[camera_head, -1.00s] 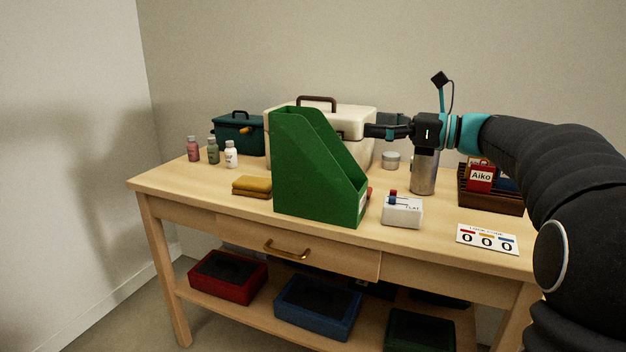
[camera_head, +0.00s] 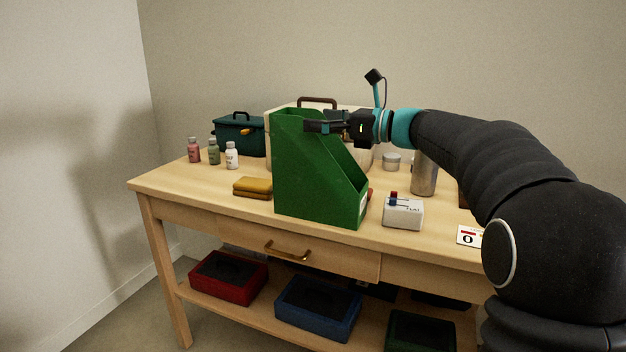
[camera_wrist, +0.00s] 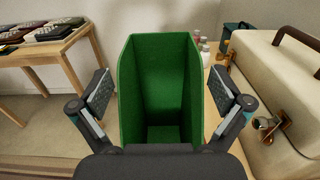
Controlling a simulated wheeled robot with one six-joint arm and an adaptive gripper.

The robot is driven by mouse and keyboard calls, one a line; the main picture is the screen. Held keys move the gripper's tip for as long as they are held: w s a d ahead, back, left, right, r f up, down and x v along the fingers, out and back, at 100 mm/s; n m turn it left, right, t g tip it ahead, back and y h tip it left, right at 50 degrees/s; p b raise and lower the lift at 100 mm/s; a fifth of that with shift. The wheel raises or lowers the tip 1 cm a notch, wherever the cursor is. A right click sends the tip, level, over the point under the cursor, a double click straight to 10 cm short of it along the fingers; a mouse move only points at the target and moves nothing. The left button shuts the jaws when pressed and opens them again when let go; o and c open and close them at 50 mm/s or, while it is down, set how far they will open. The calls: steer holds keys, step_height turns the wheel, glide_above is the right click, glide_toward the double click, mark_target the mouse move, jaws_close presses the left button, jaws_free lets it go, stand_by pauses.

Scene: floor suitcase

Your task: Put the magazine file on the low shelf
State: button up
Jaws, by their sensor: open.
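The green magazine file (camera_head: 310,185) stands upright on the workbench, its tall back to the left and its sloping open side to the right. In the wrist view the file (camera_wrist: 160,60) lies between my two fingers, and I look into its open inside. My gripper (camera_head: 312,127) is open at the upper part of the file, with a finger on either side; in the wrist view a gap shows between each finger and the file's walls. The low shelf (camera_head: 258,310) runs under the bench and holds several dark-topped boxes.
A cream case (camera_wrist: 275,85) stands close behind the file. A folded yellow cloth (camera_head: 253,186), several small bottles (camera_head: 213,152) and a teal box (camera_head: 237,133) are to its left. A white block (camera_head: 403,213) and a metal cylinder (camera_head: 424,174) are to its right. Red (camera_head: 228,277) and blue (camera_head: 318,307) boxes occupy the shelf.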

steer(key=shift+w+a, duration=0.2)
steer(key=shift+a, duration=0.5)
steer(key=c, duration=1.5)
steer(key=shift+c, duration=0.2)
